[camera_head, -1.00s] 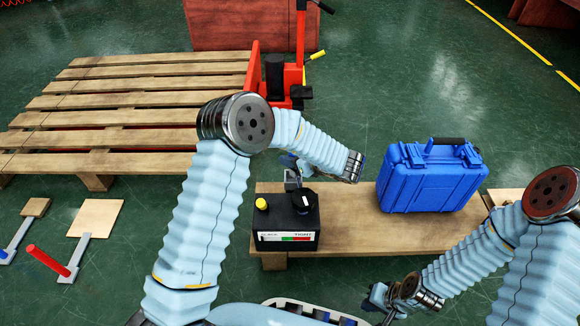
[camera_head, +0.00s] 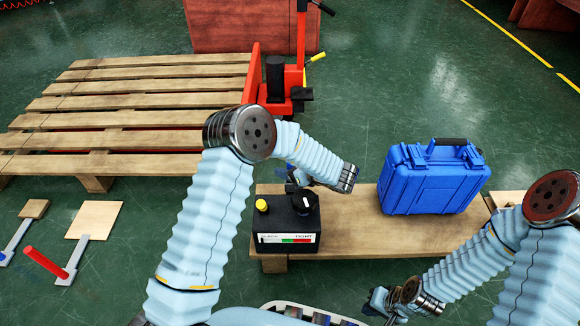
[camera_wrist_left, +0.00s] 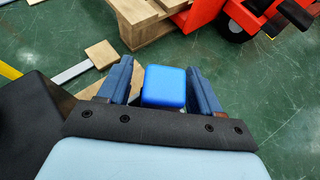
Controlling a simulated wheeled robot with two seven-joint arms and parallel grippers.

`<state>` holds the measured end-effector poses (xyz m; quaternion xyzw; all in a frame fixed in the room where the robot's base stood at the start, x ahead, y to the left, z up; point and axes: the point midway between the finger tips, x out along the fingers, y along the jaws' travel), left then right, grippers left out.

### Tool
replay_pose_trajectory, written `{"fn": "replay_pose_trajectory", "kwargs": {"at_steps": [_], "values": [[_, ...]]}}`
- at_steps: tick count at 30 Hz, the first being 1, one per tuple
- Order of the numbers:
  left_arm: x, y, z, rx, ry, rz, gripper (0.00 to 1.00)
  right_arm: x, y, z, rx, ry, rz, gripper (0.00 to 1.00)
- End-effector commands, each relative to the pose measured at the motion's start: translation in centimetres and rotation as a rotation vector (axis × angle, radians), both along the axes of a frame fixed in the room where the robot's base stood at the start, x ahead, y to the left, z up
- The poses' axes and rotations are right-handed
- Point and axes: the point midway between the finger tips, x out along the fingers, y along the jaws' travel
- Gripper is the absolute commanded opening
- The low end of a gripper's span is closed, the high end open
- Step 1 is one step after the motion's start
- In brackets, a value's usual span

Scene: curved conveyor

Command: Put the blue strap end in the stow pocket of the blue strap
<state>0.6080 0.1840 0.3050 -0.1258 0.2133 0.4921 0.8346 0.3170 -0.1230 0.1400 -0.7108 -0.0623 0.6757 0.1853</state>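My left gripper shows in the left wrist view (camera_wrist_left: 164,80), with two dark blue fingers standing apart. I cannot make out the stow pocket.
The black battery (camera_head: 272,226) with a yellow cap stands on the wooden bench (camera_head: 355,228). A blue case (camera_head: 432,182) stands to its right. A wooden pallet (camera_head: 130,110) and a red pallet jack (camera_head: 304,60) are behind. A red-handled bar (camera_head: 45,260) lies on the floor at left.

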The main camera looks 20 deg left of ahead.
Motion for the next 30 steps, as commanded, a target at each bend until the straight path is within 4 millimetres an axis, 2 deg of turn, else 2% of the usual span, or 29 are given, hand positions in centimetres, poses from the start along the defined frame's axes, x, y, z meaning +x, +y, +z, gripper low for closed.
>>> {"fn": "replay_pose_trajectory", "kwargs": {"at_steps": [10, 24, 30], "values": [[-0.1, -0.2, 0.6, 0.000, -0.001, -0.002, 0.64, 0.0, 0.0, 0.6, 0.000, 0.001, 0.000, 0.00], [-4.2, -7.8, 5.3, -0.001, -0.001, -0.004, 0.64, -0.1, 0.0, 1.7, 0.001, 0.004, 0.003, 0.00], [-5.0, -9.1, 6.0, 0.000, 0.000, 0.000, 0.64, -0.1, 0.0, 1.9, 0.001, 0.004, 0.003, 0.00]]}}
